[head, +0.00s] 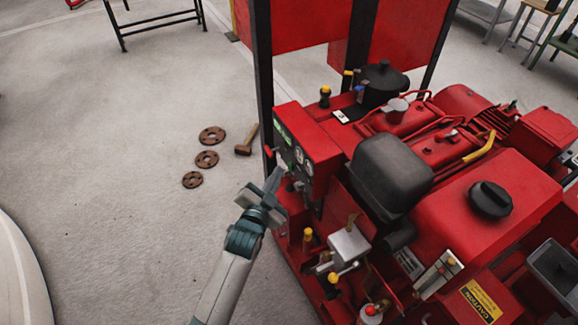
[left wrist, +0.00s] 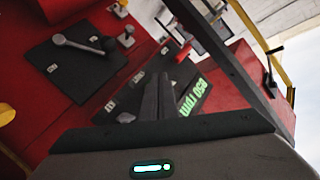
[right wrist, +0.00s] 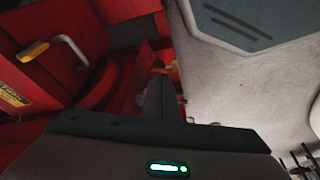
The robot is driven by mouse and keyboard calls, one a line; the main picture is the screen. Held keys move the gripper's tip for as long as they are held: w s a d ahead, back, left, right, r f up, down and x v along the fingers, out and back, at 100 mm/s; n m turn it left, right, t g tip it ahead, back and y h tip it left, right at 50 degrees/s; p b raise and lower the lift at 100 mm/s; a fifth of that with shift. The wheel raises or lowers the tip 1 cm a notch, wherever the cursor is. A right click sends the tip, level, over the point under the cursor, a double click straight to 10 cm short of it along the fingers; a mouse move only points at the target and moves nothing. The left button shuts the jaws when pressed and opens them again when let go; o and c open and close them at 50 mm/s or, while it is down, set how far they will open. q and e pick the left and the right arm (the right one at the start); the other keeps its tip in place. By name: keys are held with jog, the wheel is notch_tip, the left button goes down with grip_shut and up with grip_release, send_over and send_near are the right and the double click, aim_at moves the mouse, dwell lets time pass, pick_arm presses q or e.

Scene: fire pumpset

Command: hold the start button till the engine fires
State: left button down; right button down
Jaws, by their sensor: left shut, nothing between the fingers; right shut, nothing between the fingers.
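The red pumpset (head: 470,215) fills the right of the head view. Its dark control panel (head: 292,152) faces left and carries gauges and a green display. My left gripper (head: 275,180) is shut and empty, its tips close in front of the panel. In the left wrist view its fingers (left wrist: 160,97) point at the panel beside green lit rpm figures (left wrist: 193,95). I cannot tell whether the tips touch anything, and the start button is not clearly seen. My right gripper (right wrist: 160,97) is shut and empty near red parts of the set.
A grey lever (left wrist: 80,43) sits on a dark plate in the left wrist view. A yellow-handled lever (right wrist: 35,50) shows in the right wrist view. Rusty discs (head: 206,159) and a mallet (head: 246,140) lie on the floor. The floor left of the pumpset is mostly clear.

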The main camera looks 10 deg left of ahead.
pick_arm(q)
jog(key=s+a+p, duration=0.1)
jog(key=s+a, duration=0.1)
jog(key=a+p, duration=0.1)
jog(key=a, duration=0.1)
jog(key=shift+s+a+p, duration=0.1)
jog(key=shift+s+p, duration=0.2)
jog(key=shift+s, duration=0.1)
dwell(0.8)
